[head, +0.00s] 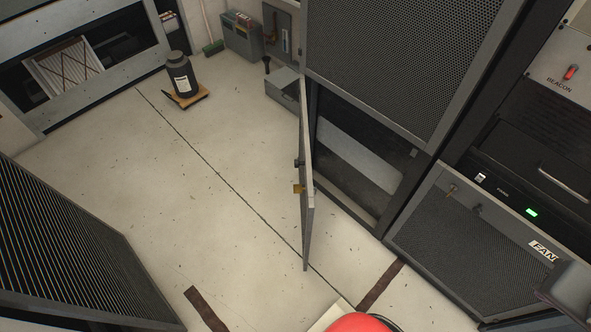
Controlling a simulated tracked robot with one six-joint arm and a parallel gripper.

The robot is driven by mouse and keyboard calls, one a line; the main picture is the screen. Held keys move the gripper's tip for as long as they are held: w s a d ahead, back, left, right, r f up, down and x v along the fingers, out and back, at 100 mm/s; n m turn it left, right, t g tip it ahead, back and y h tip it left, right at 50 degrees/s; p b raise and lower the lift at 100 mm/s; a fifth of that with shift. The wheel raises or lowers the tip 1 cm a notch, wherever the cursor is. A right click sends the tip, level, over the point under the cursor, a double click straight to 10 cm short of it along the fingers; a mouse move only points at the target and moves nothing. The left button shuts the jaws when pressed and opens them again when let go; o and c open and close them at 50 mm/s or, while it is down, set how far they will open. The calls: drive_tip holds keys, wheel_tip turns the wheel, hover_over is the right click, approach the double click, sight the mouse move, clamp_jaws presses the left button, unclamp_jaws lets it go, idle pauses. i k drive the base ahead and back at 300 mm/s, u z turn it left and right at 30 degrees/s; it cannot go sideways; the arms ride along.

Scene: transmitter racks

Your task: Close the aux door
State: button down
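A narrow grey door (307,220) stands swung open, seen almost edge-on, in the middle of the head view. It is hinged at the left side of a low, dark cabinet opening (345,165). A yellow tab (298,188) and a small dark latch part show on the door's left face. No label reading aux can be seen on it, but it is the only open door in view. My gripper is not in view. A dark grey rounded shape at the bottom right edge is cut off, and I cannot tell what it is.
A mesh panel (385,60) is above the opening. A FAN panel (480,240) and a BEACON switch panel (565,70) are at right. A dark jug (180,78) stands on a small wooden board. A slatted rack (65,255) is at left. The floor left of the door is clear.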

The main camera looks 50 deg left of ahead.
sight(304, 163)
drive_tip(key=i, duration=0.25)
drive_tip(key=u, duration=3.9)
drive_tip(key=i, duration=0.75)
drive_tip(key=z, duration=0.15)
